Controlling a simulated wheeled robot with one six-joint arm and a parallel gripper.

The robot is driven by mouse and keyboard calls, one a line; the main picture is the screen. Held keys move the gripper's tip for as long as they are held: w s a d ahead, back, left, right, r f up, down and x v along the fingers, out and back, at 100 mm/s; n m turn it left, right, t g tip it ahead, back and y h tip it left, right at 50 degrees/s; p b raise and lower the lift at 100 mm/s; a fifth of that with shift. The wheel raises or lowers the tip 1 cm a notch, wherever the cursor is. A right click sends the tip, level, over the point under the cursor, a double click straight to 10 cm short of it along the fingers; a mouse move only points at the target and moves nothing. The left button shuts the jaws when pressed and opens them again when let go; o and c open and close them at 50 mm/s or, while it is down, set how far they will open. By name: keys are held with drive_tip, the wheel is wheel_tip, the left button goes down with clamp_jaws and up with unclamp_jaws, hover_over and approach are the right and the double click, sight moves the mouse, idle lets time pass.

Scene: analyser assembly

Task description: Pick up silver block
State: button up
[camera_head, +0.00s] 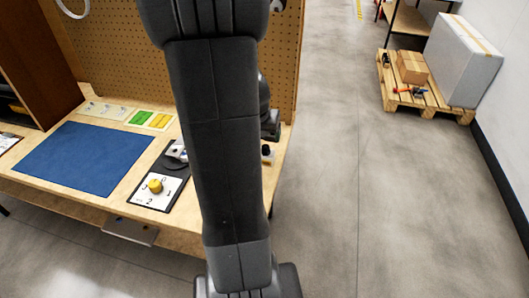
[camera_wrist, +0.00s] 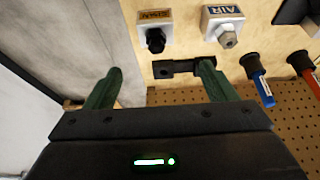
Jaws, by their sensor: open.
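I cannot tell for sure which thing is the silver block. In the head view a small silver-grey piece (camera_head: 176,151) sits on the bench beside my arm, partly hidden by it. In the wrist view my gripper (camera_wrist: 159,70) is open with nothing held between its two dark green fingers. A dark bracket-like piece (camera_wrist: 177,68) lies beyond the fingertips, partly behind the right finger. A pale block marked AIR (camera_wrist: 222,22) bears a silver fitting, and a similar block (camera_wrist: 154,22) bears a black fitting.
A pegboard (camera_head: 120,45) stands behind. Blue (camera_wrist: 257,80) and red (camera_wrist: 303,65) handled tools are at the right.

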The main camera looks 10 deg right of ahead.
drive_tip(key=b+x, duration=0.1)
drive_tip(key=x, duration=0.6)
drive_tip(key=shift+f, duration=0.35)
drive_tip(key=shift+s+b+x, duration=0.15)
drive_tip(key=shift+b+x, duration=0.15)
drive_tip(key=shift+x, duration=1.05)
drive_tip(key=shift+s+b+x, duration=0.15)
drive_tip(key=shift+b+x, duration=0.1)
drive_tip(key=shift+x, duration=1.1)
drive_tip(key=shift+d, duration=0.15)
drive_tip(key=c, duration=1.2)
